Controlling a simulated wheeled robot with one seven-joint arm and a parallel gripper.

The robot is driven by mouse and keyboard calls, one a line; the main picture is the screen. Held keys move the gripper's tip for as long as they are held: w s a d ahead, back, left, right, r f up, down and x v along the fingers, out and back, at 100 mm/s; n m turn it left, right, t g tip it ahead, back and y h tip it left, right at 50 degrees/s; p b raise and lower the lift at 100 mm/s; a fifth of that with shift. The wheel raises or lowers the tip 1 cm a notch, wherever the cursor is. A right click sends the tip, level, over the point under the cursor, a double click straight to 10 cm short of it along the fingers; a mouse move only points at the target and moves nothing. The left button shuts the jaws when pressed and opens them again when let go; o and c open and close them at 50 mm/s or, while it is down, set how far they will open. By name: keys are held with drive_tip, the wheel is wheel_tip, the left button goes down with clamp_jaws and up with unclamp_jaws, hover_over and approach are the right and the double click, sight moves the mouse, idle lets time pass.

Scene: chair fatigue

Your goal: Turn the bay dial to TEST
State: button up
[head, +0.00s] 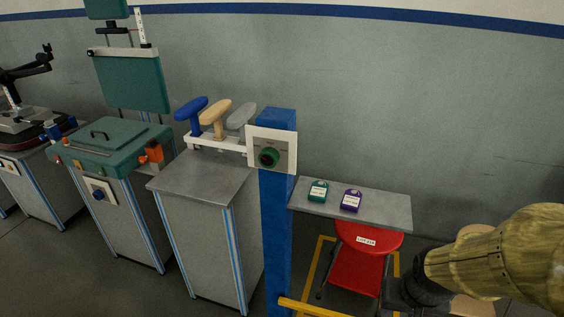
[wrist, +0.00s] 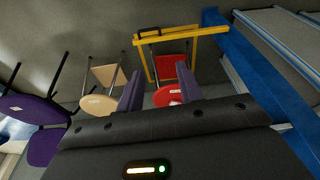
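The bay dial (head: 269,157) is a dark green round knob on a white-framed grey panel (head: 287,137). The panel is fixed near the top of a blue post (head: 278,220) in the middle of the head view. Its markings are too small to read. My gripper (head: 398,294) is at the lower right of the head view, lower than the dial and well to its right, not touching it. In the wrist view its two fingers (wrist: 160,72) stand apart with nothing between them; the floor and a red chair show beyond. The dial is not visible in the wrist view.
A red chair (head: 362,262) stands below a grey shelf (head: 390,205) holding a green and a purple tag box. A yellow rail (head: 308,307) runs from the post's foot. A grey cabinet (head: 205,225) with paddle-shaped handles stands left of the post. Purple and beige chairs show in the wrist view.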

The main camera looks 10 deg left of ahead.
drive_tip(key=shift+o, duration=1.1)
drive_tip(key=o, duration=0.3)
drive_tip(key=shift+w+a+r, duration=0.1)
drive_tip(key=shift+w, duration=0.05)
drive_tip(key=shift+o, duration=0.6)
drive_tip(key=w+a+r+t+p, duration=0.1)
drive_tip(key=w+a+r+p, duration=0.1)
drive_tip(key=w+a+p, duration=0.1)
drive_tip(key=w+a+r+t+y+p, duration=0.1)
drive_tip(key=w+a+t+p, duration=0.1)
drive_tip(key=w+a, duration=0.3)
drive_tip(key=a+p, duration=0.1)
drive_tip(key=a, duration=0.2)
drive_tip(key=shift+w+a+r, duration=0.25)
drive_tip(key=shift+w+r, duration=0.1)
drive_tip(key=w+a+r+t+p, duration=0.2)
drive_tip(key=a+p, duration=0.1)
drive_tip(key=a, duration=0.2)
drive_tip(key=w+a+r+t+p, duration=0.1)
drive_tip(key=w+a+t+p, duration=0.1)
drive_tip(key=a, duration=0.4)
drive_tip(key=s+a+r+t+h+p, duration=0.2)
drive_tip(key=s+a+r+t+p, duration=0.6)
drive_tip(key=a, duration=0.4)
drive_tip(key=shift+s+r+h+p, duration=0.35)
drive_tip(key=shift+s+r, duration=0.55)
drive_tip(key=shift+s, duration=0.3)
